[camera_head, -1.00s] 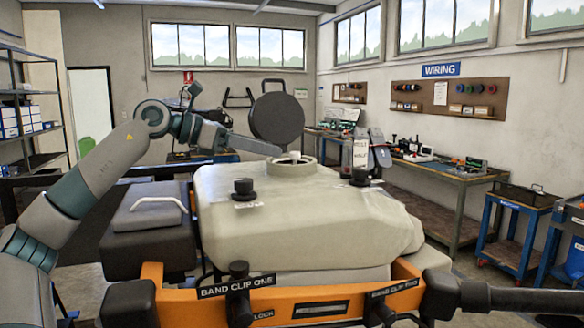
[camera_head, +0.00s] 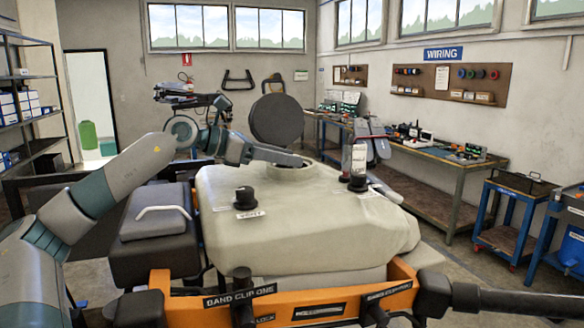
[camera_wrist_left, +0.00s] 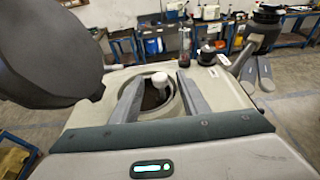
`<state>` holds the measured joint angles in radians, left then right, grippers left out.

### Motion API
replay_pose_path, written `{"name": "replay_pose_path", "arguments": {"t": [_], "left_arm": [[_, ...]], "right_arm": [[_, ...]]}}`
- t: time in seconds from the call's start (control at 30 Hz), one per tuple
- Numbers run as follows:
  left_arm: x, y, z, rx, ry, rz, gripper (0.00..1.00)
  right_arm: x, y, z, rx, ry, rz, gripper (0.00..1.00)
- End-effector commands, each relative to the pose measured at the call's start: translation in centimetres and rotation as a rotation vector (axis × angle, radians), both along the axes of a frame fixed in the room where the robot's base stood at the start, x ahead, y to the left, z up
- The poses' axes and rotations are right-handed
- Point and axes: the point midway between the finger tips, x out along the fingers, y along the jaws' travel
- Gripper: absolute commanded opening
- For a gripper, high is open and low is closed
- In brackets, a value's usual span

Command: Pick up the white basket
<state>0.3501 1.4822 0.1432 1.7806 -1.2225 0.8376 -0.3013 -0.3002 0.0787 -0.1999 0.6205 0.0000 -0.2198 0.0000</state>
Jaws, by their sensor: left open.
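The pale tank (camera_head: 300,215) of the drone has a round open mouth (camera_head: 292,172) on top. In the left wrist view, a white piece (camera_wrist_left: 160,79) with a rounded top stands inside this mouth. It may be part of the white basket; the rest is hidden in the dark opening. My left gripper (camera_head: 297,159) is over the mouth in the head view. In the left wrist view, the open left gripper (camera_wrist_left: 159,82) has one finger on each side of the white piece, apart from it. My right gripper is not in view.
A large round dark lid (camera_head: 277,119) stands upright behind the mouth. Black knobs (camera_head: 245,197) and a bottle with a pale label (camera_head: 360,158) stand on the tank top. A folded rotor (camera_head: 377,143) is at the back right. Workbenches line the right wall.

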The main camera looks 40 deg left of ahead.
Motion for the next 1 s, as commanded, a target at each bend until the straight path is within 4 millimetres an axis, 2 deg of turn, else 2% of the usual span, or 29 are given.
{"name": "replay_pose_path", "arguments": {"t": [0.3, 0.33, 0.5, 1.0], "left_arm": [[-0.01, 0.02, 0.01, 0.0, 0.0, 0.0, 0.41], [-0.01, 0.02, 0.01, 0.0, 0.0, 0.0, 0.39], [-0.01, 0.02, 0.02, 0.0, 0.0, 0.0, 0.0], [-0.02, 0.0, 0.74, 0.0, -0.001, 0.0, 0.0]], "right_arm": [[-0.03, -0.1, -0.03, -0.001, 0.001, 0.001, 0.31], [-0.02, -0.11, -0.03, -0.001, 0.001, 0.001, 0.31], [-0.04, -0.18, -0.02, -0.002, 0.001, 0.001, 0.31], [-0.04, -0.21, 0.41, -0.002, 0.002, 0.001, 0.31]]}}
